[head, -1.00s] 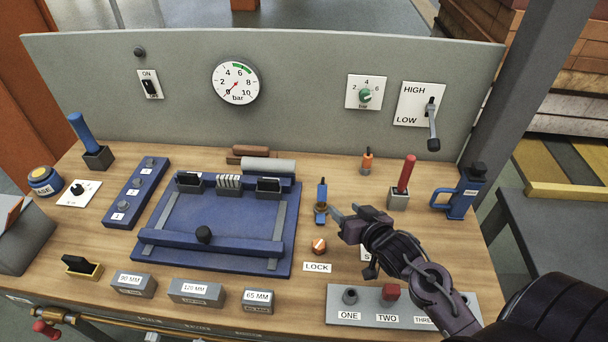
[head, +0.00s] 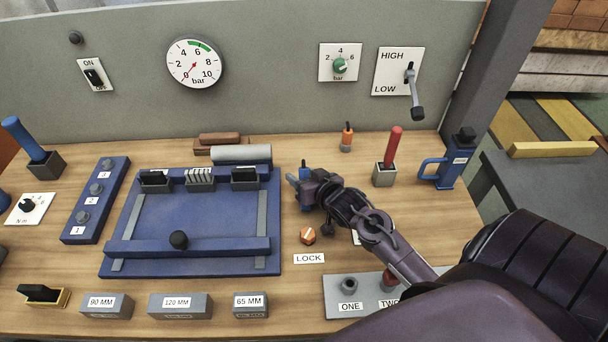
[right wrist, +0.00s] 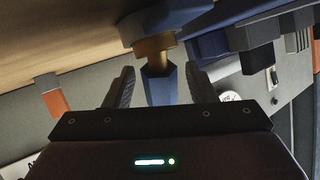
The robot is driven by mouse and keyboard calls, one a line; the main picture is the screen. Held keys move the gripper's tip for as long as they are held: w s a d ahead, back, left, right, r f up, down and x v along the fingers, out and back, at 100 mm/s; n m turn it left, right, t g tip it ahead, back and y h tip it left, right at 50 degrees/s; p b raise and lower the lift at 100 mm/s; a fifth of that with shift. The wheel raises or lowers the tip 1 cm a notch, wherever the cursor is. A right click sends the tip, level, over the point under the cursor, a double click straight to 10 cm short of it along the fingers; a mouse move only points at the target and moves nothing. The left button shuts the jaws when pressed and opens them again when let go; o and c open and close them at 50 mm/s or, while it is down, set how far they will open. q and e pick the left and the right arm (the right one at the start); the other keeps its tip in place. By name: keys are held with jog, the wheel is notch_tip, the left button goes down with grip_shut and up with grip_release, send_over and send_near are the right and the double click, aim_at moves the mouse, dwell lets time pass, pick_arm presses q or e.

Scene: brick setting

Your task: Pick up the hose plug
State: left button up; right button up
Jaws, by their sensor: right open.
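The hose plug looks to be the small upright blue piece (head: 305,171) standing on the bench right of the blue fixture; my gripper hides most of it in the head view. In the right wrist view its blue hexagonal end (right wrist: 160,87) lies between my fingers, with a brass collar (right wrist: 153,49) and a wider blue part beyond. My right gripper (head: 300,184) is open around the plug; in the right wrist view its two fingers (right wrist: 161,88) stand on either side with visible gaps. My left gripper is not in view.
The blue clamp fixture (head: 190,222) lies just left. An orange knob (head: 308,235) with a LOCK label (head: 309,258) is in front. Behind right stand an orange-tipped piece (head: 347,138), a red-handled tool (head: 392,150) and a blue jug-like tool (head: 453,165). A back panel (head: 270,60) closes the rear.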

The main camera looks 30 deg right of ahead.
jog(key=shift+x, duration=0.85)
jog(key=shift+c, duration=0.3)
grip_shut()
jog(key=shift+r, duration=0.1)
